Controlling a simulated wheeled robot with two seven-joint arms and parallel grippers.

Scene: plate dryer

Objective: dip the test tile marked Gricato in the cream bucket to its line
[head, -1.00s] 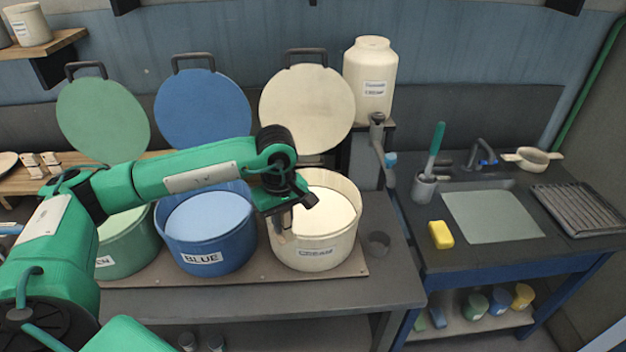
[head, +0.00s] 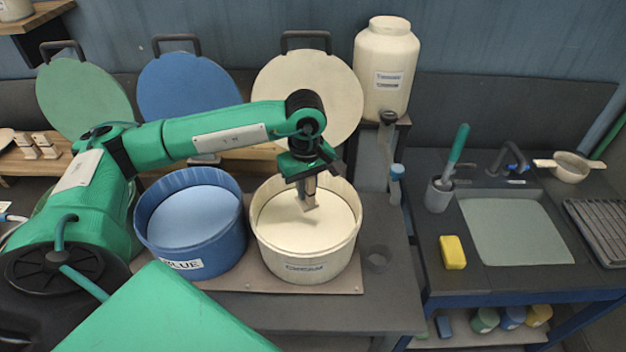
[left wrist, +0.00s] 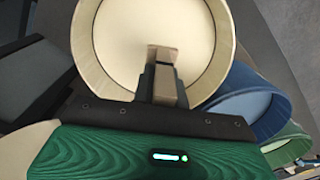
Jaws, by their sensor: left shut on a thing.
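The cream bucket (head: 305,268) stands open on the bench, filled with pale glaze (head: 290,215); it also shows in the left wrist view (left wrist: 86,50). My left gripper (head: 306,185) points down inside the bucket's outline, shut on a small beige test tile (head: 309,203). In the left wrist view the tile (left wrist: 162,52) sticks out from the dark fingers (left wrist: 163,85) over the pale glaze. I cannot tell whether its lower end touches the surface. Its marking and line cannot be read. My right gripper is not in view.
The blue bucket (head: 190,250) stands close left of the cream one. The cream lid (head: 308,95) leans behind, and a cream container (head: 386,70) with a tap stands behind right. A yellow sponge (head: 452,252) lies by the sink (head: 520,230). Several tiles (head: 35,147) stand at left.

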